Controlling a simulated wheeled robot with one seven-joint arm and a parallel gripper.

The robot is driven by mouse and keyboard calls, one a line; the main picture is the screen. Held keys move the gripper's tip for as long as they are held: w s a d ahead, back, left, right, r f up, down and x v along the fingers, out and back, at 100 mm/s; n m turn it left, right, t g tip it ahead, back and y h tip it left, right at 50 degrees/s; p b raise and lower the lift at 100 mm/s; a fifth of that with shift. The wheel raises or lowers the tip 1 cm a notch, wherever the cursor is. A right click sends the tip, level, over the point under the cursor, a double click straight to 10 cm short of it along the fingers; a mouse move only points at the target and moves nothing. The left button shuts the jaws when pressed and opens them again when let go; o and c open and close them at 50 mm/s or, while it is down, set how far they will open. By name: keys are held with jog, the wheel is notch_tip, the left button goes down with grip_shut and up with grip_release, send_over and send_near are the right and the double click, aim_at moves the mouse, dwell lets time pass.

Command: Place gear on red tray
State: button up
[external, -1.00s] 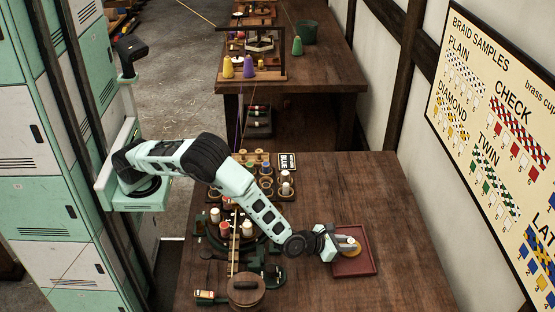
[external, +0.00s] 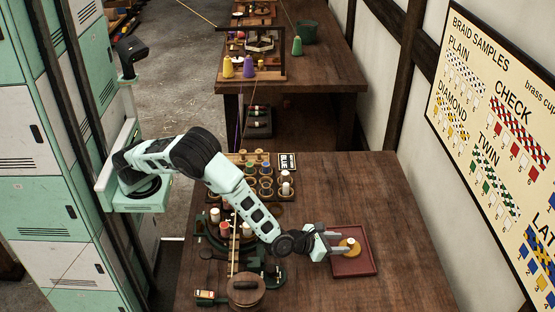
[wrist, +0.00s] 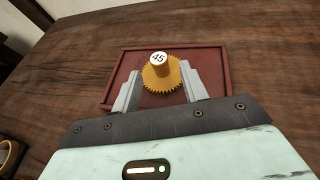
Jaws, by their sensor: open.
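The gear (wrist: 162,74) is brass-coloured and toothed, with a hub whose white top reads 45. It lies on the red tray (wrist: 215,60) in the wrist view. In the external view the gear (external: 349,246) is on the tray (external: 357,267), near its left part. My gripper (wrist: 157,85) is open, its fingers apart on the near side of the gear, with the gear just beyond and between the tips. In the external view my gripper (external: 336,246) reaches in from the left over the tray's edge. Contact between the fingers and the gear cannot be told.
A braiding machine with bobbins (external: 224,229) stands left on the table, with a round wooden lidded pot (external: 246,291) in front. A rack of spools (external: 262,178) is behind it. The table (external: 350,195) right of these and around the tray is mostly clear.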

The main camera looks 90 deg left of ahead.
jog(key=v, duration=0.8)
jog(key=shift+s+b, duration=0.15)
jog(key=shift+b, duration=0.2)
jog(key=s+a+r+n+g+y, duration=0.25)
jog(key=a+n, duration=0.25)
jog(key=a, duration=0.6)
jog(key=s+a+r+n+g+y, duration=0.1)
jog(key=s+a+n+g, duration=0.3)
jog(key=a, duration=0.7)
jog(key=s+a+r+n+g+y, duration=0.1)
jog(key=s+a+n+g+y, duration=0.1)
jog(key=a+n, duration=0.65)
jog(key=s+a+n+g+h, duration=0.5)
jog(key=s+a+n, duration=0.75)
jog(key=s, duration=0.65)
jog(key=s+n+h, duration=0.3)
jog(key=s+n, duration=0.7)
jog(key=s, duration=0.2)
jog(key=shift+d+r+n+t, duration=0.2)
jog(key=shift+r+n+t, duration=0.1)
jog(key=shift+r+t, duration=0.05)
jog(key=shift+h, duration=0.25)
